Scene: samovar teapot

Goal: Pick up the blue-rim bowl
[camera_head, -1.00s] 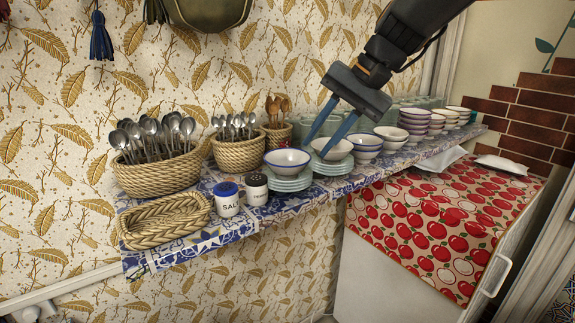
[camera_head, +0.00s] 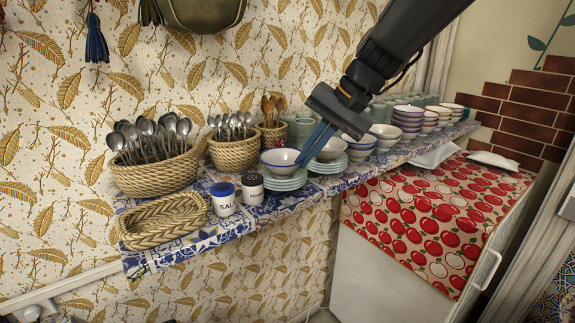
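The blue-rim bowl (camera_head: 280,158) is white with a blue rim and sits upright on a stack of pale saucers (camera_head: 285,181) on the shelf. My gripper (camera_head: 302,165) points down and left, with its blue fingertips at the bowl's right rim. The fingers are close together, with a narrow gap showing between them. I cannot tell whether they touch the rim or have it between them. The fingers hide part of the bowl's right side and part of a second white bowl (camera_head: 331,149) on its own saucer stack.
Several stacked bowls (camera_head: 408,116) line the shelf to the right, with green glasses behind. An empty woven basket (camera_head: 163,222) lies at the left end.

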